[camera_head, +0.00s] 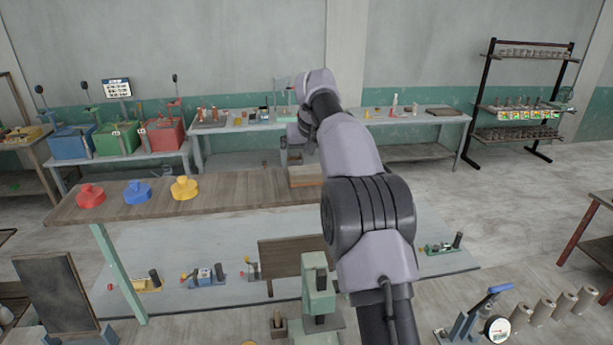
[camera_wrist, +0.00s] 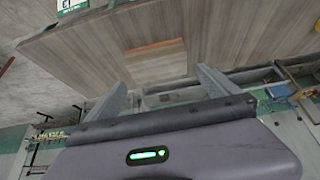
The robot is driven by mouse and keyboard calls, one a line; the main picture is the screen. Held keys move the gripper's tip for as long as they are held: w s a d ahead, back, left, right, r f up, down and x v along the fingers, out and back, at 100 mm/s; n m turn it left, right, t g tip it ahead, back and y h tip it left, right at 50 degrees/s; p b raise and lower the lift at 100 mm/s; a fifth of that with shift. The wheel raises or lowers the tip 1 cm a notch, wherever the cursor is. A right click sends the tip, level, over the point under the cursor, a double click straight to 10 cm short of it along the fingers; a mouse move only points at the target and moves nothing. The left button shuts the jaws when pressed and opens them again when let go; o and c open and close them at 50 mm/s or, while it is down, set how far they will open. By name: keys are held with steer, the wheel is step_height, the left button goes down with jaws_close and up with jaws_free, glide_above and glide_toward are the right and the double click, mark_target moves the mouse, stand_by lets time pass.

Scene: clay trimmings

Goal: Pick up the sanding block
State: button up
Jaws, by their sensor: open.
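I cannot pick out a sanding block for certain. A flat tan wooden piece (camera_head: 306,177) lies on the brown wooden bench top (camera_head: 240,192) in the head view, partly behind my arm. In the wrist view a tan square piece with an orange strip along its far edge (camera_wrist: 156,60) lies on a wooden surface, beyond my fingertips; it may be the same piece. My gripper (camera_wrist: 162,82) is open, its two fingers apart with nothing between them. In the head view my gripper is small and mostly hidden by my arm.
Red (camera_head: 91,196), blue (camera_head: 137,193) and yellow (camera_head: 184,188) knobbed pieces stand on the bench top's left part. A back table (camera_head: 420,121) holds small items. A dark shelf rack (camera_head: 522,100) stands at right. Bare floor shows right of my arm.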

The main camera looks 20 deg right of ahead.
mark_target(306, 169)
steer(key=x, duration=0.5)
steer(key=shift+s+f+p, duration=0.15)
steer(key=shift+f+p, duration=0.05)
steer(key=shift+p, duration=0.1)
steer(key=shift+d+f, duration=0.15)
steer(key=shift+f, duration=0.05)
steer(key=shift+r, duration=0.1)
steer(key=c, duration=1.1)
steer(key=shift+c, duration=0.2)
